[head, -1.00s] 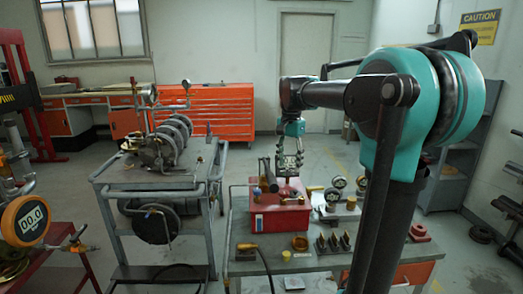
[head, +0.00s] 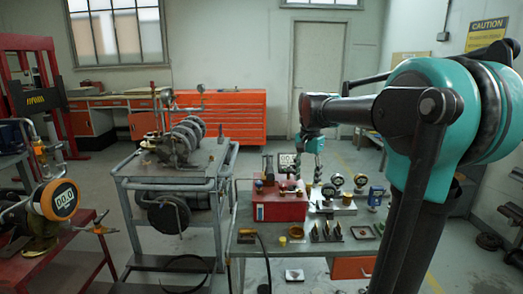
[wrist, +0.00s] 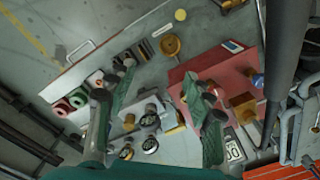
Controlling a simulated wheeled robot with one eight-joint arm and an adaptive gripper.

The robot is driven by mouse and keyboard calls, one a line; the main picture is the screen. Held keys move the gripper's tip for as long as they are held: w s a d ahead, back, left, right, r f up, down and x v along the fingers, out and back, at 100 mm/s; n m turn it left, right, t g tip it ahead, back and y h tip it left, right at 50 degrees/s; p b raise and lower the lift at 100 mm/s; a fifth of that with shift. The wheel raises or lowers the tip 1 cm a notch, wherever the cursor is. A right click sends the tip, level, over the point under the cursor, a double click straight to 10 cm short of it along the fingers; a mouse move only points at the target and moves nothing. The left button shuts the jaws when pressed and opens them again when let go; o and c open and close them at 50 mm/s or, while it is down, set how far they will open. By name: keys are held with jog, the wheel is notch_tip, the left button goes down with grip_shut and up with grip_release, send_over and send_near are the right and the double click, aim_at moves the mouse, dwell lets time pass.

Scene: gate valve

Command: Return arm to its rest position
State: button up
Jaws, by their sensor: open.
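My gripper (head: 308,165) hangs from the outstretched arm above the workbench in the head view. Its two fingers are apart with nothing seen between them. In the wrist view the fingers (wrist: 160,85) spread over the benchtop, with gauges and the red box in the background between and beside them. The gripper stands over the area of the red box (head: 278,210) and the gauges (head: 336,181); the exact height gap is hard to tell. The forearm and teal joints of my arm fill the right of the head view.
A grey cart (head: 170,185) with a valve assembly (head: 172,145) stands left of the bench (head: 264,252). An orange cabinet (head: 225,115) lines the back wall. Several small fittings (head: 327,230) lie on the bench front.

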jog(key=s+d+f+n+t, duration=0.2)
jog(key=s+f+n, duration=0.2)
jog(key=s+f, duration=0.6)
jog(key=s+d+f+n+t, duration=0.1)
jog(key=s+f+n, duration=0.3)
jog(key=s+f, duration=0.7)
notch_tip(320, 180, down, 2)
jog(key=shift+d+f+t, duration=0.15)
jog(key=shift+d+t, duration=0.2)
jog(key=shift+t, duration=0.05)
